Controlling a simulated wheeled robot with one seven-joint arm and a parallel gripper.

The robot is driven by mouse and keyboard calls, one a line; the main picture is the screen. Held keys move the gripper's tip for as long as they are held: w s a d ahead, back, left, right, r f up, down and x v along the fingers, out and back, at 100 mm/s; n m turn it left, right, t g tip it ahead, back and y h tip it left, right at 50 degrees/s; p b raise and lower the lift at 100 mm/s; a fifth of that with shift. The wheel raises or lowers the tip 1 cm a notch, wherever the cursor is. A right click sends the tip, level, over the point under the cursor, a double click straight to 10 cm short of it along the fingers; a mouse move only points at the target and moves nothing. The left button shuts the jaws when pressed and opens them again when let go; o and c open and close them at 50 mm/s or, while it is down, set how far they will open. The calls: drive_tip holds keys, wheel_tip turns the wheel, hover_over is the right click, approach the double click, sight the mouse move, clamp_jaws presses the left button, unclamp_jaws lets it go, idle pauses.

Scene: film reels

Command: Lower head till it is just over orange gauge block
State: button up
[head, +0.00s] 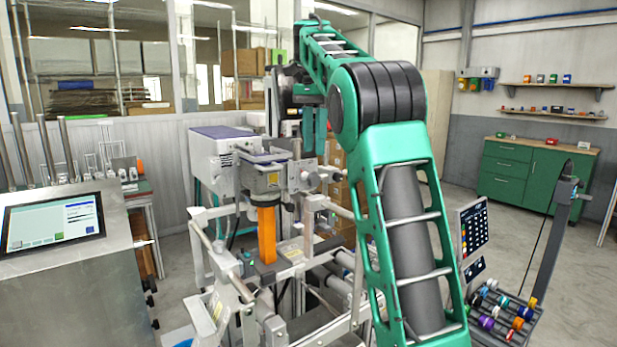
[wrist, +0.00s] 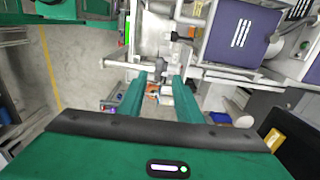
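The orange gauge block (head: 266,235) stands upright on the machine's lower frame in the head view. The grey head (head: 268,182) is directly above it. Its underside looks very close to the block's top, and I cannot tell whether they touch. My gripper (head: 314,150) points down, to the right of and above the head. In the wrist view, my gripper's two teal fingers (wrist: 160,82) are apart, with grey machine parts and a small orange patch visible beyond the gap. Nothing is clearly held between them. I cannot tell whether that orange patch is the block.
A white and purple housing (head: 217,150) is left of the head, and also shows in the wrist view (wrist: 240,35). A console with a screen (head: 52,222) stands at left. A dark keypad panel (head: 473,228) and a rack of coloured rolls (head: 505,312) are at right. Floor is open behind.

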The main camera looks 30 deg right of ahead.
sight(313, 173)
wheel_tip(313, 173, down, 9)
drive_tip(key=shift+r, duration=0.15)
idle(0.4)
clamp_jaws()
drive_tip(key=shift+a, duration=0.45)
drive_tip(key=shift+d, duration=0.35)
